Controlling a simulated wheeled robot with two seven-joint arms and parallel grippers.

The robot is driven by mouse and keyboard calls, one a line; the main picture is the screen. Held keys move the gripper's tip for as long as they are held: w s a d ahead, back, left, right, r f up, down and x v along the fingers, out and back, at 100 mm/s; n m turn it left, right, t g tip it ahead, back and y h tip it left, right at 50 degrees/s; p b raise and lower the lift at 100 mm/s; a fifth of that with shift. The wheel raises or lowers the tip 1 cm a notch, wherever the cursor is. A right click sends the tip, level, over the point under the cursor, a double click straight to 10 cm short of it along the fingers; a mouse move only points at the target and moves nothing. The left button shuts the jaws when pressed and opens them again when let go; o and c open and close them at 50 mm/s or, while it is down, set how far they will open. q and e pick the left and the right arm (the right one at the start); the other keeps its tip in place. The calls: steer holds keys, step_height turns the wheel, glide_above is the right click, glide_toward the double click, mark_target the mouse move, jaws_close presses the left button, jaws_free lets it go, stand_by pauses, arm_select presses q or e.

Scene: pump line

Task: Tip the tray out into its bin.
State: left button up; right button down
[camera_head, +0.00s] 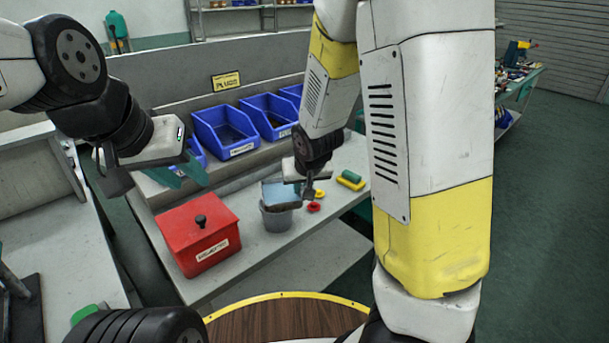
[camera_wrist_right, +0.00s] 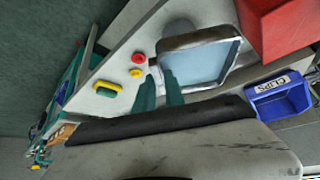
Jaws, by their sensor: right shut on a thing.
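The tray (camera_head: 283,191), with a light blue inside and a dark grey rim, is over the grey bin (camera_head: 277,219) on the bench. It looks tilted. My right gripper (camera_head: 308,188) is shut on the tray's edge. In the right wrist view, the teal fingers (camera_wrist_right: 163,92) meet the near rim of the tray (camera_wrist_right: 208,66), and its visible inside looks empty. The bin's inside is hidden behind the tray in the head view. My left gripper (camera_head: 182,174) is empty above the bench to the left, its teal fingers apart.
A red lidded box (camera_head: 199,235) with a black knob stands left of the bin. Blue containers (camera_head: 226,132) line the bench's back. Right of the bin lie a red ring (camera_head: 314,207), a yellow ring (camera_head: 320,193) and a green-and-yellow part (camera_head: 351,180).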

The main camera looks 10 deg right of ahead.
mark_target(300, 194)
steer(key=shift+s+a+r, duration=0.2)
steer(key=shift+a+r, duration=0.05)
steer(key=shift+a, duration=0.1)
steer(key=shift+w+f+g, duration=0.2)
steer(key=shift+f+g, duration=0.55)
steer(key=shift+f, duration=0.15)
steer(key=shift+w+f+g, duration=0.15)
steer(key=shift+f+g, duration=0.6)
steer(key=shift+f, duration=0.1)
steer(key=shift+w+r+g+h, duration=0.2)
steer(key=shift+w+g+h, duration=0.1)
steer(key=shift+g, duration=0.2)
steer(key=shift+s+r, duration=0.1)
steer(key=shift+s, duration=0.05)
steer(key=shift+w+a, duration=0.1)
steer(key=shift+w, duration=0.4)
steer(key=shift+w, duration=0.1)
